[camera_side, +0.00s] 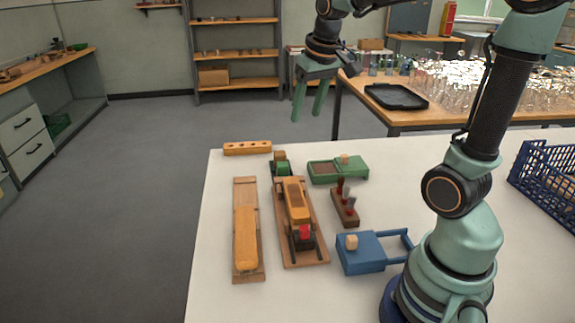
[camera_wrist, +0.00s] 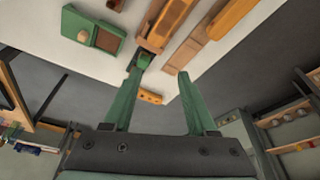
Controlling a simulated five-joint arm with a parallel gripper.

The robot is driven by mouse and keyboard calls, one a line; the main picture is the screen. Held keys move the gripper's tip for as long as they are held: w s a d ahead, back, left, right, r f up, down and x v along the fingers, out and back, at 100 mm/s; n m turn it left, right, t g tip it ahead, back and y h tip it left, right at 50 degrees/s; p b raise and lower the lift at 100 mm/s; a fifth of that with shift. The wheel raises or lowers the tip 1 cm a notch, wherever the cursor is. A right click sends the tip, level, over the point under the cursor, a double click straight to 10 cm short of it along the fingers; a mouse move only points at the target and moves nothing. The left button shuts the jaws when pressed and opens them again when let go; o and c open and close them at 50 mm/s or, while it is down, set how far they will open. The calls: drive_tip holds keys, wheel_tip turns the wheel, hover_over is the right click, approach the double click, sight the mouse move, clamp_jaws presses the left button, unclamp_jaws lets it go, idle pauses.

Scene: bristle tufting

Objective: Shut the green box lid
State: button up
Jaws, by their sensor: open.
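The green box (camera_side: 322,179) lies near the far edge of the white table. Its sliding green lid (camera_side: 357,172) with a pale wooden knob is drawn to the right, leaving a brown-floored compartment uncovered at the left. In the wrist view the green lid (camera_wrist: 76,25) is at the upper left, with the open compartment (camera_wrist: 108,40) beside it. My gripper (camera_side: 309,105) hangs in the air above and beyond the box, fingers spread and empty. Both fingers show in the wrist view (camera_wrist: 160,82), touching nothing.
A blue box (camera_side: 362,260) with a knob stands at the front. Wooden boards (camera_side: 246,235) lie at the left, with a small dark-green piece (camera_side: 282,168) behind. A tool block (camera_side: 345,205) sits close to the green box. A blue crate (camera_side: 545,175) is at the right.

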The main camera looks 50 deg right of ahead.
drive_tip(key=w+d+f+m+g, duration=0.1)
drive_tip(key=d+f+m, duration=0.1)
drive_tip(key=d, duration=0.5)
drive_tip(key=w+d+f+m+g, duration=0.1)
drive_tip(key=w+d+f, duration=0.1)
drive_tip(key=d, duration=0.5)
drive_tip(key=m+g+y, duration=0.1)
drive_tip(key=m, duration=0.1)
hover_over(345, 155)
wheel_tip(345, 155, down, 7)
wheel_tip(345, 155, down, 11)
drive_tip(key=shift+a+r, duration=0.1)
drive_tip(key=shift+a, duration=0.05)
drive_tip(key=shift+c, duration=0.3)
clamp_jaws()
